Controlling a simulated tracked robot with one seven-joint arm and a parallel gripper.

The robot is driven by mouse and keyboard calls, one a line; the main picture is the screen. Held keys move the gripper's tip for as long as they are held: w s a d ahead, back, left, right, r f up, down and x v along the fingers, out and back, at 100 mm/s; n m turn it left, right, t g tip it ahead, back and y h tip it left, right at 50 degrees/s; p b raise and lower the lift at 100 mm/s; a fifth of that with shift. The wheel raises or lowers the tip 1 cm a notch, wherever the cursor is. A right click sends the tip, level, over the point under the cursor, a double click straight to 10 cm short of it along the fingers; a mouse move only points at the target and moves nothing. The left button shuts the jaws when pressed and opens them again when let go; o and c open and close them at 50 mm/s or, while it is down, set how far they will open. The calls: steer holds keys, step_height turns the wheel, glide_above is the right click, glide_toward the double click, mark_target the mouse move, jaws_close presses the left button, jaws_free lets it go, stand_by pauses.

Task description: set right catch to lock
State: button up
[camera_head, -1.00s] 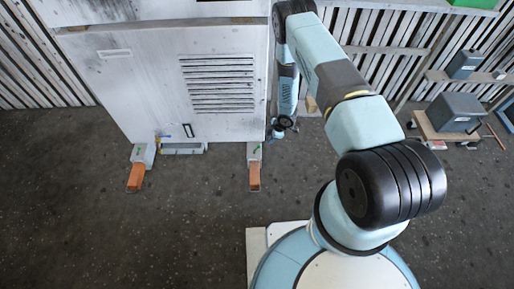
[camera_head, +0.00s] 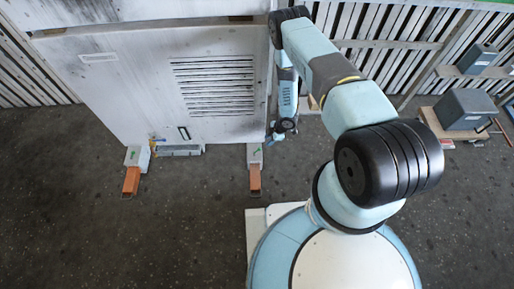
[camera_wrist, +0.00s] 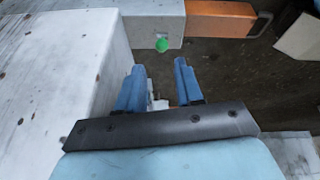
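The white housing (camera_head: 140,75) stands at the back left. At its lower right corner is a grey block (camera_head: 254,152) with a small green mark and an orange bar (camera_head: 255,180) sticking out in front; I take this for the right catch. In the wrist view the grey block (camera_wrist: 140,28) carries a round green piece (camera_wrist: 162,45), with the orange bar (camera_wrist: 220,18) to its right. My gripper (camera_wrist: 158,66) is open and empty, its two blue fingers apart, short of the green piece. In the head view my gripper is by the housing's right side, close to the block, its fingers unclear.
A similar block (camera_head: 137,157) with an orange bar (camera_head: 131,181) sits at the housing's lower left. The housing wall (camera_wrist: 60,60) rises close on the left of my fingers. Grey boxes (camera_head: 466,108) stand at the right. The floor in front is clear.

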mark_target(260, 148)
steer(key=x, duration=1.3)
steer(key=shift+s+a+f, duration=0.15)
steer(key=shift+s+a, duration=0.05)
steer(key=shift+a, duration=0.25)
jaws_close()
